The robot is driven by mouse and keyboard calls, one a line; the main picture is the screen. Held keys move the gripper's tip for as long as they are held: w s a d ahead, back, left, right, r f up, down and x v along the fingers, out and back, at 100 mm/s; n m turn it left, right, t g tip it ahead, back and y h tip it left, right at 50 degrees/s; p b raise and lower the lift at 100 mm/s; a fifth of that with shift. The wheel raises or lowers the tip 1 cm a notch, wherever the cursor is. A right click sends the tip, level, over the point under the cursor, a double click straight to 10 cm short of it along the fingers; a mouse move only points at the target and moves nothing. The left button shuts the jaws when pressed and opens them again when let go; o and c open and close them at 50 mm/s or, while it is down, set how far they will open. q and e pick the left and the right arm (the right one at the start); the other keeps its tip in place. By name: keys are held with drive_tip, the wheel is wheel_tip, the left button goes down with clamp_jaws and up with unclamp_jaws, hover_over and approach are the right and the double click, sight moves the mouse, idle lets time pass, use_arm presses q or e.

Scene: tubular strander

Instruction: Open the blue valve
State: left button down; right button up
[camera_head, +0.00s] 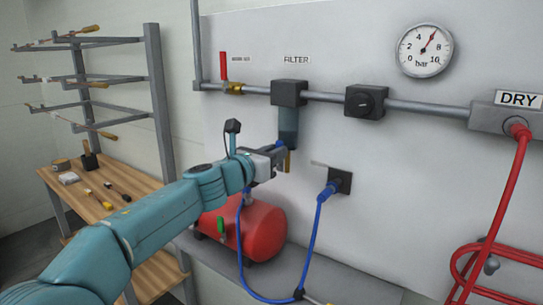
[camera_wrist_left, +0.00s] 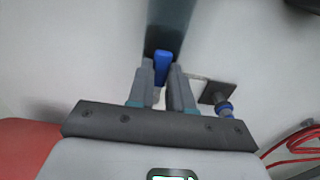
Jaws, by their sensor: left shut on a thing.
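The blue valve (camera_wrist_left: 162,66) sits under the dark filter bowl (camera_wrist_left: 170,28) in the left wrist view, between my fingertips. In the head view a sliver of blue (camera_head: 279,144) shows below the filter (camera_head: 288,122), mostly hidden by my gripper. My left gripper (camera_head: 283,158) reaches in from the left and is shut on the blue valve; its fingers also show in the left wrist view (camera_wrist_left: 161,85). How far the handle is turned cannot be told. My right gripper is not in view.
A grey pipe (camera_head: 325,97) carries a red-handled valve (camera_head: 224,68) and black regulator (camera_head: 366,101). A blue hose (camera_head: 315,232) plugs into a wall socket (camera_head: 340,181). A red tank (camera_head: 250,230) stands below. Red hose (camera_head: 508,200) hangs right; a tool bench (camera_head: 140,190) stands left.

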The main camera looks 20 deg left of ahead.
use_arm(q)
drive_tip(key=shift+r, duration=0.1)
idle(0.4)
drive_tip(key=c, duration=1.3)
unclamp_jaws()
drive_tip(key=b+v, duration=0.3)
drive_tip(key=v, duration=1.3)
drive_tip(key=shift+s+b, duration=0.2)
drive_tip(key=shift+b, duration=0.2)
